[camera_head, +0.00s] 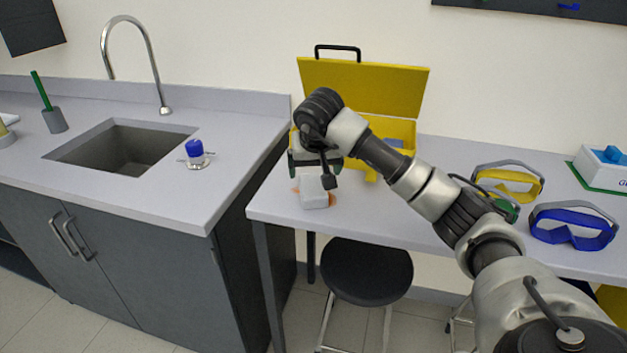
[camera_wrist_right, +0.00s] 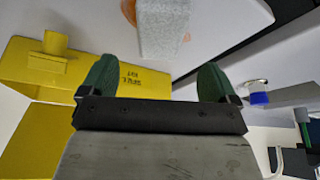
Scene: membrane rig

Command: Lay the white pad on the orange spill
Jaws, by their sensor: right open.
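The white pad (camera_head: 314,192) lies on the table near its left front part. The orange spill (camera_head: 332,199) shows at the pad's edges, so the pad covers part of it. In the right wrist view the pad (camera_wrist_right: 163,28) is beyond the fingertips, with the orange spill (camera_wrist_right: 128,9) showing beside it. My right gripper (camera_head: 312,171) is just above and behind the pad; its two green fingers (camera_wrist_right: 157,70) are spread with nothing between them. My left gripper is in neither view.
An open yellow spill kit box (camera_head: 362,88) stands behind my right arm, partly hidden by it. Yellow goggles (camera_head: 510,184) and blue goggles (camera_head: 573,228) lie to the right. A blue-capped bottle (camera_head: 195,155) stands on the sink counter. A black stool (camera_head: 366,272) is at the table's front.

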